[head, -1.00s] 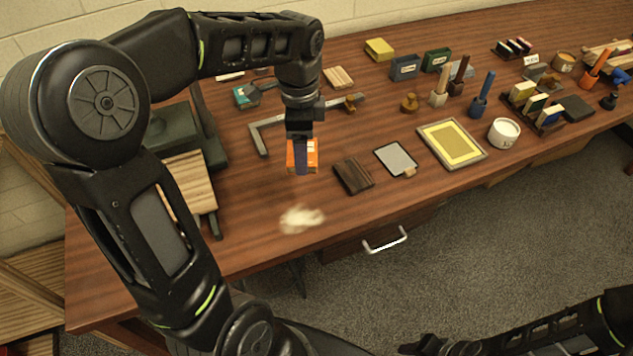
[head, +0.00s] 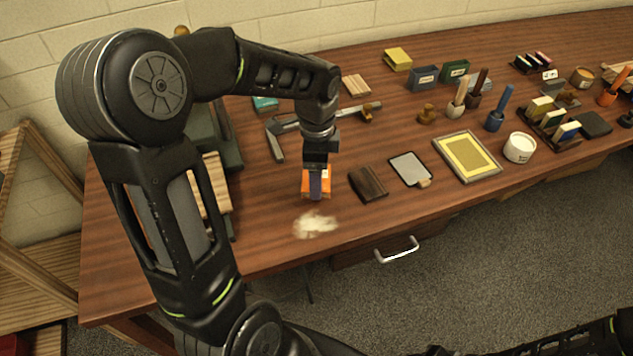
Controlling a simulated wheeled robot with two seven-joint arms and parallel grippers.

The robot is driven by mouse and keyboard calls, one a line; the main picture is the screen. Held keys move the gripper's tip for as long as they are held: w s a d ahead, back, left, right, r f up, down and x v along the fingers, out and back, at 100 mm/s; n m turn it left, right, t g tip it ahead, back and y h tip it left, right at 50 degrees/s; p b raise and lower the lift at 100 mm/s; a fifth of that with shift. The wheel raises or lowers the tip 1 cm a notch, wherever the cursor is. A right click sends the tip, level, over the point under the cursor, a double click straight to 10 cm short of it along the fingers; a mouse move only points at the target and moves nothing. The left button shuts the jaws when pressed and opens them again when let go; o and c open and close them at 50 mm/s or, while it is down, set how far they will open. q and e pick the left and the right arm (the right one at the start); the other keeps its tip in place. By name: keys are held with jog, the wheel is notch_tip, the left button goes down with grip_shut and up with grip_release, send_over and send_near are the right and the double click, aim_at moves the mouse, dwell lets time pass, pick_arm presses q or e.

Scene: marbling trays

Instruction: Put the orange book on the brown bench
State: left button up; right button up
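The orange book (head: 325,187) is in my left gripper (head: 316,182), over the front left part of the brown wooden bench (head: 290,240). One dark finger lies across the near face of the book; the other finger is hidden behind it. The book hangs upright, low over the bench top; I cannot tell whether its lower edge touches the wood. Only a dark part of my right arm (head: 520,345) shows at the bottom edge; its fingers cannot be made out.
A dark brown block (head: 368,184) lies just right of the book, with a grey-faced slab (head: 410,170) beyond. A metal square (head: 275,142) lies behind. Stamps, brushes and trays crowd the right side.

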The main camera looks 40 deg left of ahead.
pick_arm(q)
jog(key=shift+f, duration=0.1)
jog(key=shift+f, duration=1.75)
jog(key=shift+f, duration=0.2)
jog(key=o, duration=1.4)
jog(key=shift+r, duration=0.15)
notch_tip(320, 180, up, 12)
jog(key=shift+r, duration=0.1)
